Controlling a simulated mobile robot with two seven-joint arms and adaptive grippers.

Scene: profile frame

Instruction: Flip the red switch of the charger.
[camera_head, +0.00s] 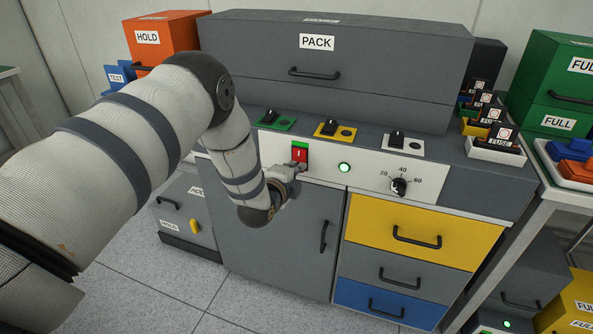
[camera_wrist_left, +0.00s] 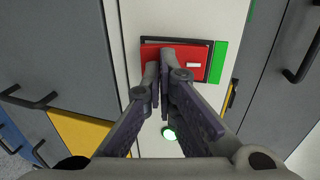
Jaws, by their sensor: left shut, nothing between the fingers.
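The charger is a grey cabinet with a white front panel (camera_head: 325,172). Its red switch (camera_head: 299,154) sits on the left of that panel, with a green strip above it. My left gripper (camera_head: 302,167) is shut and empty at the switch. In the left wrist view the closed fingertips (camera_wrist_left: 167,56) lie over the red rocker (camera_wrist_left: 196,62) and hide part of it. I cannot tell whether they press on it. A green lamp (camera_head: 344,167) glows right of the switch. My right gripper is not in view.
A dial (camera_head: 399,186) marked 20, 40, 60 is on the panel's right. Green (camera_head: 274,122), yellow (camera_head: 335,130) and white (camera_head: 403,145) plates with black switches stand on the top ledge. A yellow drawer (camera_head: 420,235) is below the dial. Fuse trays (camera_head: 497,150) stand at the right.

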